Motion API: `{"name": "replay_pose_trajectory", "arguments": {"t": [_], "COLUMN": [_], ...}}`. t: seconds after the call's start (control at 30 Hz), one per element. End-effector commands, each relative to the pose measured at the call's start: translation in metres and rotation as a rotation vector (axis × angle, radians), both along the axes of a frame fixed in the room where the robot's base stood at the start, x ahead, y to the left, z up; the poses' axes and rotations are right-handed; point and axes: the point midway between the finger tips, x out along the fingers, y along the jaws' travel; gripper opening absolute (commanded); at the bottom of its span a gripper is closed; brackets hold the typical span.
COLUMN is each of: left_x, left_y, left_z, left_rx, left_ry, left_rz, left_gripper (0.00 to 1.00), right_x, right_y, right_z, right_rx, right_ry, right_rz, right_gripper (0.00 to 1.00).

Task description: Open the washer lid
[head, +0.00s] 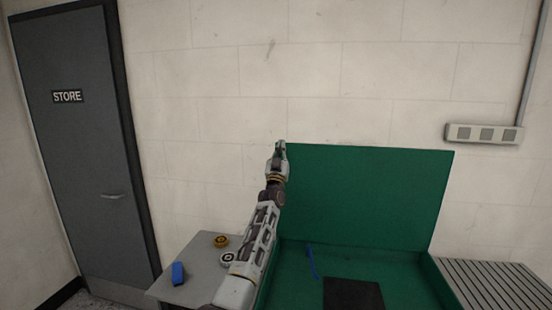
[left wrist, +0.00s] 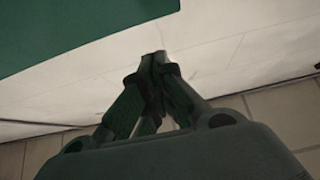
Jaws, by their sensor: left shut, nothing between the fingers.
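The washer lid (head: 365,190) is a large green panel standing upright at the back of the green washer (head: 290,270), so the washer is open. A blue brush-like item (head: 312,262) and a dark patch (head: 353,294) show inside it. My left gripper (head: 280,147) is raised at the lid's upper left corner, with its fingers shut and empty. In the left wrist view, the shut fingers (left wrist: 154,58) point at the pale wall, and the green lid (left wrist: 70,30) is at the upper left, apart from them. My right gripper is out of view.
A slatted grey surface (head: 495,284) is at the right. The block wall stands close behind the lid.

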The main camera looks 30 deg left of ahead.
Motion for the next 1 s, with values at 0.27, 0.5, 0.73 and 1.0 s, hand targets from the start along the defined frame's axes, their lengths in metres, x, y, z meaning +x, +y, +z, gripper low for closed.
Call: {"name": "replay_pose_trajectory", "arguments": {"t": [0.27, 0.5, 0.73, 1.0], "left_x": [-0.006, -0.014, -0.027, -0.046], "left_y": [-0.003, -0.005, -0.009, -0.015], "left_z": [0.0, -0.001, -0.002, -0.002], "left_rx": [0.0, 0.0, -0.001, 0.0], "left_ry": [0.0, -0.001, -0.001, -0.001], "left_rz": [-0.001, -0.001, -0.001, -0.001], "left_gripper": [0.0, 0.0, 0.0, 0.0], "right_x": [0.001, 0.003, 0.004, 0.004], "right_y": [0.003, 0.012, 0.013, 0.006], "right_z": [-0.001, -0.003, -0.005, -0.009], "right_rx": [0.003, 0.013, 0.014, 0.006], "right_ry": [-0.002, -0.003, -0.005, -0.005], "right_rz": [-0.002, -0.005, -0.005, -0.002], "right_gripper": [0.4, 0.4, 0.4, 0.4]}}
